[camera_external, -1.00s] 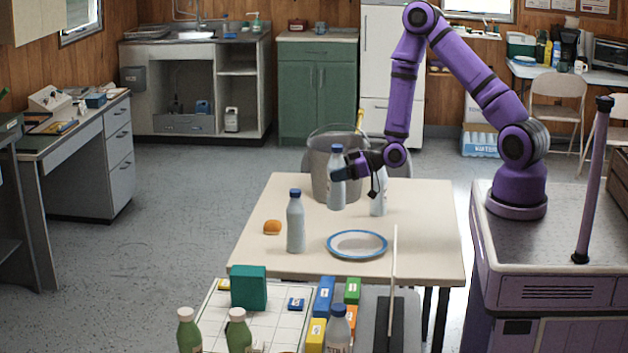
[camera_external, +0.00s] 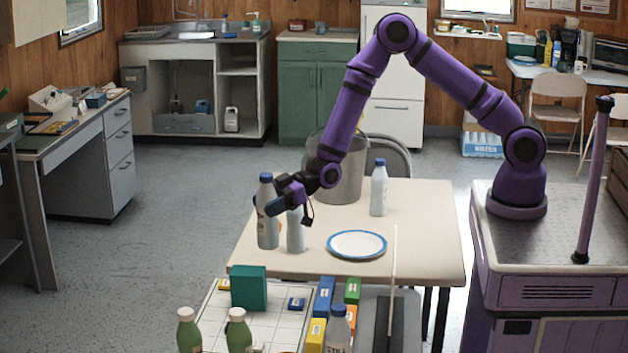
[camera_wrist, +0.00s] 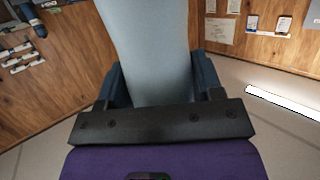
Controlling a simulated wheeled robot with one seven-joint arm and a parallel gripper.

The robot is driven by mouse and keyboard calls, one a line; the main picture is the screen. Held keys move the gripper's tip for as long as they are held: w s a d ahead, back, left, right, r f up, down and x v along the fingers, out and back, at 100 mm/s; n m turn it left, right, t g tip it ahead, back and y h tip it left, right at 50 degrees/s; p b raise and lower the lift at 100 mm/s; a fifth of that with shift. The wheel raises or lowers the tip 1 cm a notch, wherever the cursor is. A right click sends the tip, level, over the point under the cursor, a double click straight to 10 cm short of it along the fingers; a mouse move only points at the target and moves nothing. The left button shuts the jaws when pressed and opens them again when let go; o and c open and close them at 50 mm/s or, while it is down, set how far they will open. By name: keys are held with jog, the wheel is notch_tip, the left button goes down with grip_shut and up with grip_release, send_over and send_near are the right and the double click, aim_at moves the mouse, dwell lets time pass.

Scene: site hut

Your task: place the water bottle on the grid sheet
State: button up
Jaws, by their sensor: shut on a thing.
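My gripper (camera_external: 275,204) is shut on a water bottle (camera_external: 267,225), pale with a blue cap, held upright over the left side of the table. In the wrist view the same bottle (camera_wrist: 150,55) stands between the dark jaws and fills the middle. The grid sheet (camera_external: 276,322) is a white squared board at the front, nearer the camera than my gripper. A teal box (camera_external: 249,288) and a small blue box (camera_external: 297,304) are on it. Another pale bottle (camera_external: 296,235) stands on the table just right of the held one, partly hidden by my gripper.
On the table (camera_external: 430,240) are a blue-rimmed plate (camera_external: 357,244), a third bottle (camera_external: 379,190) and a metal bucket (camera_external: 346,185). Two green bottles (camera_external: 238,335), coloured boxes (camera_external: 324,296) and another blue-capped bottle (camera_external: 338,330) stand at the front. Bare squares show mid-sheet.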

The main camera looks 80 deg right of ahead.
jog(key=s+a+f+n+g+y, duration=0.1)
jog(key=a+f+n+g, duration=0.15)
jog(key=a, duration=0.55)
jog(key=a+f+n+g+y, duration=0.1)
jog(key=a+f+y, duration=0.15)
jog(key=a, duration=0.55)
notch_tip(320, 180, down, 11)
jog(key=shift+r+h, duration=0.15)
jog(key=shift+h, duration=0.2)
jog(key=shift+f+t, duration=0.2)
jog(key=shift+t, duration=0.05)
jog(key=o, duration=1.2)
jog(key=shift+s, duration=0.1)
jog(key=v, duration=1.2)
jog(key=shift+r, duration=0.15)
